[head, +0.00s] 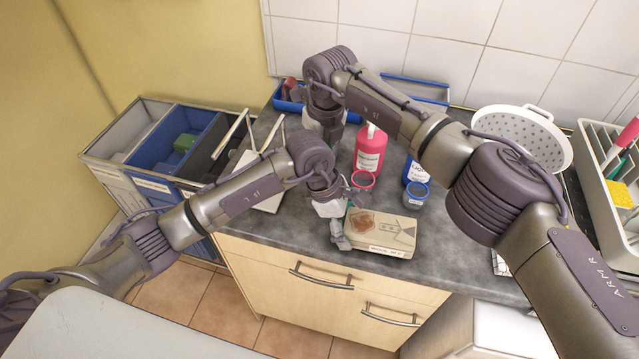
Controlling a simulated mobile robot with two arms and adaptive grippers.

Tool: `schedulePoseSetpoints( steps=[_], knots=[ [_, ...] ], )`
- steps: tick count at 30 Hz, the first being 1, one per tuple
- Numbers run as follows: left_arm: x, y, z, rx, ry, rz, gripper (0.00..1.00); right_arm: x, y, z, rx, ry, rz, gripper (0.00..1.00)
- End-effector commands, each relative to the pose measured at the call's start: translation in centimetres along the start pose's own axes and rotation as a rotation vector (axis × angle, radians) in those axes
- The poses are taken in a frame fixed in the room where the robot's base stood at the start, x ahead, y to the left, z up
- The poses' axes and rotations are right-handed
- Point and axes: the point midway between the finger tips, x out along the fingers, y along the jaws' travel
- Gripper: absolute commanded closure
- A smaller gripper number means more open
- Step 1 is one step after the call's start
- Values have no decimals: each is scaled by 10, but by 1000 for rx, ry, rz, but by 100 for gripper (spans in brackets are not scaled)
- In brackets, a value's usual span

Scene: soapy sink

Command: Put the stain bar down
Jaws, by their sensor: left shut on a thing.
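The stain bar, which looks like a flat beige box (385,232) with a shirt drawing and a reddish-brown patch, is at the front edge of the dark counter (295,235). My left gripper (340,236) points down at its left end and is shut on it. The box looks level; I cannot tell whether it rests on the counter or is slightly above it. My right gripper (327,128) points down at the back of the counter by a blue tray (290,104). Its fingertips are too small and dark to read.
A white colander (520,135) and dish rack (603,175) are at right. Sorting bins (160,150) stand left. Some counter is clear left of the box.

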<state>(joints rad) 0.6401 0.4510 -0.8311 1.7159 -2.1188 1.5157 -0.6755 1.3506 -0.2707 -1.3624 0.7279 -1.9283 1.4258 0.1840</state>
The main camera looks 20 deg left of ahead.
Motion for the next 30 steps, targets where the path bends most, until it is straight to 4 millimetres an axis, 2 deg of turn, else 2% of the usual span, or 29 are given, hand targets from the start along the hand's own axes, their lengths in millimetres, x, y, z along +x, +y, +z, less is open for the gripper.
schedulePoseSetpoints(
  steps=[1, 6, 11, 18, 30],
  knots=[
    [0, 0, 0, 0, -1, 1, 82, 11, 1, -3, 7, 4, 2, 100],
    [0, 0, 0, 0, -1, 1, 82, 42, 0, -8, 7, 4, 1, 100],
    [0, 0, 0, 0, -1, 1, 82, 56, 0, -10, 6, 2, 0, 100],
    [0, 0, 0, 0, -1, 1, 82, 88, 0, -15, 6, 3, 1, 100],
    [0, 0, 0, 0, -1, 1, 82, 93, -1, -16, 4, 2, 0, 100]
  ],
)
